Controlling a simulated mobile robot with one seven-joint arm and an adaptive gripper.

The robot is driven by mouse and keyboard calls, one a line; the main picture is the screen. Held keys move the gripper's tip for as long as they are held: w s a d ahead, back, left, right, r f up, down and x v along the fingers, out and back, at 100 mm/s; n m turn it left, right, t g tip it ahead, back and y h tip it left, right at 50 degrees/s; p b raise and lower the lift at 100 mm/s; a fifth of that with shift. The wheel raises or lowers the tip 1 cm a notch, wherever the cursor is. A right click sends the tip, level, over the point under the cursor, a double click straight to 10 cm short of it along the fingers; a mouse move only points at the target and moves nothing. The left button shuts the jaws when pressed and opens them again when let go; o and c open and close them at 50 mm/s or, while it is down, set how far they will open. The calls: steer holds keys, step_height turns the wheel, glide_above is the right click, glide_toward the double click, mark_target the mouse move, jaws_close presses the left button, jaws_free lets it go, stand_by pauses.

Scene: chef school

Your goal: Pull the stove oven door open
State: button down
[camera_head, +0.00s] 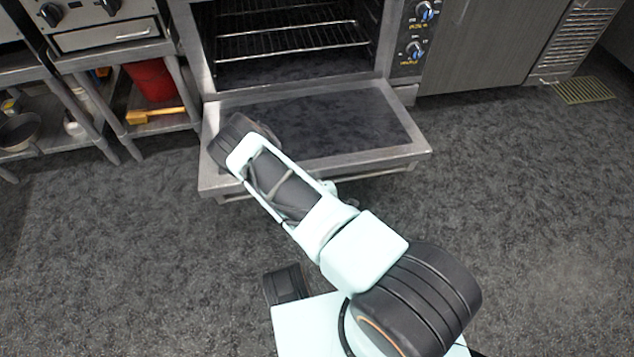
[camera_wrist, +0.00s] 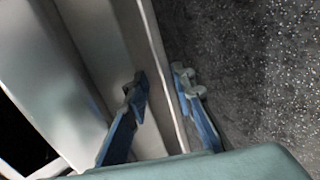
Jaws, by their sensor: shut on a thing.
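The oven door (camera_head: 310,125) is folded down to about level in the head view, with the oven cavity (camera_head: 290,50) open behind it. Its handle (camera_head: 385,172) is a metal bar along the front edge, partly hidden by my arm. In the head view my arm reaches over the door's left part, and my gripper's fingers are hidden. In the wrist view my gripper (camera_wrist: 162,86) has its two blue fingers on either side of the metal handle bar (camera_wrist: 152,40), shut on it.
A steel shelf unit at the left holds a red bucket (camera_head: 150,80) and pans. Control knobs (camera_head: 414,48) are right of the oven, beside a grey cabinet (camera_head: 490,45). The dark floor (camera_head: 530,220) in front and to the right is clear.

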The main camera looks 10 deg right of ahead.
step_height(320, 180, down, 2)
steer(key=shift+w+a+f+g, duration=0.1)
steer(key=shift+w+a+g, duration=0.05)
steer(key=shift+g, duration=0.35)
steer(key=c, duration=1.2)
jaws_free()
steer(key=o, duration=0.7)
steer(key=shift+w, duration=0.35)
steer(key=shift+r, duration=0.35)
steer(key=shift+g, duration=0.3)
steer(key=r, duration=0.2)
steer(key=s+r, duration=0.1)
steer(key=r, duration=0.1)
steer(key=s+r, duration=0.1)
steer(key=r, duration=0.1)
steer(key=shift+d+r, duration=0.2)
steer(key=shift+r, duration=0.2)
steer(key=c, duration=1.5)
steer(key=shift+o, duration=0.2)
steer(key=shift+s+r, duration=0.35)
steer(key=shift+r, duration=0.35)
steer(key=shift+s+p, duration=0.1)
steer(key=shift+p, duration=0.2)
